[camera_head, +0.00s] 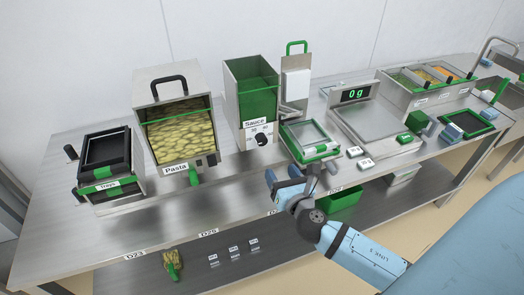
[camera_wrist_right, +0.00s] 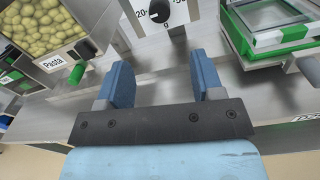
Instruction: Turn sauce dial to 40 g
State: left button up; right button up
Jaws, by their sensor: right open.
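The sauce dispenser (camera_head: 252,85) is a tall steel hopper with green inside and a "Sauce" label, standing mid-counter. Its round black dial (camera_head: 262,140) is low on the front, and also shows at the top edge of the right wrist view (camera_wrist_right: 160,11). "20" stands left of it, a partly cut number right of it and "g" below; its exact setting is unclear. My right gripper (camera_head: 282,175) is open and empty, in front of and below the dial, not touching it. Its blue fingers (camera_wrist_right: 162,80) point toward the dial in the wrist view. My left gripper is not in view.
The pasta hopper (camera_head: 175,95) stands left of the sauce dispenser, with a green handle (camera_head: 194,176) sticking out. A green-framed steel tray holder (camera_head: 309,143) is close on the right. A scale (camera_head: 375,125) reading 0 g stands further right. Bare counter lies in front of the dial.

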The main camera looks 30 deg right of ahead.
aim_at(263, 142)
jog(key=p+x, duration=0.1)
jog(key=x, duration=1.2)
jog(key=shift+w+d+r, duration=0.1)
jog(key=shift+w, duration=0.1)
jog(key=shift+c, duration=0.2)
jog(key=c, duration=0.9)
